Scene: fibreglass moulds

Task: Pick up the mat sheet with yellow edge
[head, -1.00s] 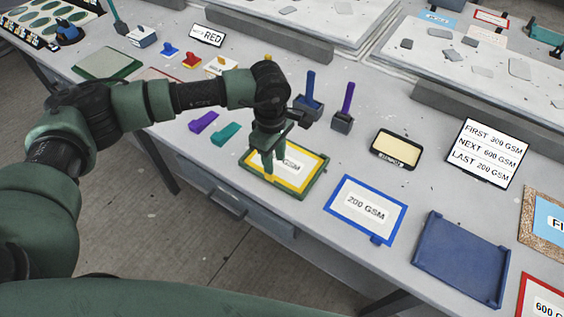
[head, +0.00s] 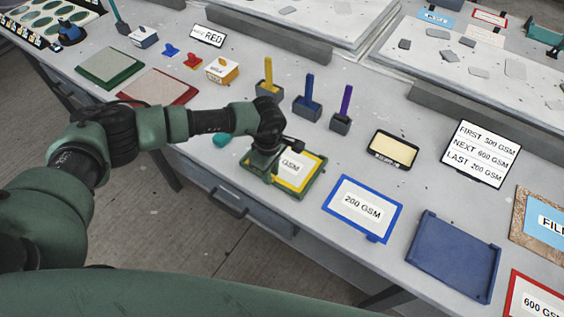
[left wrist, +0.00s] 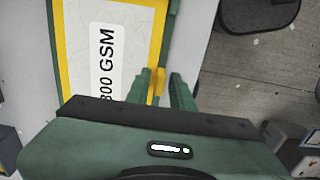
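The mat sheet with yellow edge (head: 311,176) lies flat in a green tray (head: 301,196) near the table's front edge. In the left wrist view the sheet (left wrist: 130,14) shows a white label ending in "00 GSM". A small yellow tab (left wrist: 157,82) sticks out from its edge. My left gripper (head: 262,172) is low over the left part of the sheet and hides that part in the head view. In the left wrist view its fingers (left wrist: 164,84) are apart, with the tab between them, nearer the left finger. My right gripper is not in view.
A blue-edged 200 GSM sheet (head: 385,211) and an empty blue tray (head: 455,258) lie to the right. A red-edged 600 GSM sheet (head: 517,306) is at the lower right. Behind stand yellow, blue and purple upright handles (head: 307,91) and a cream pad (head: 392,148).

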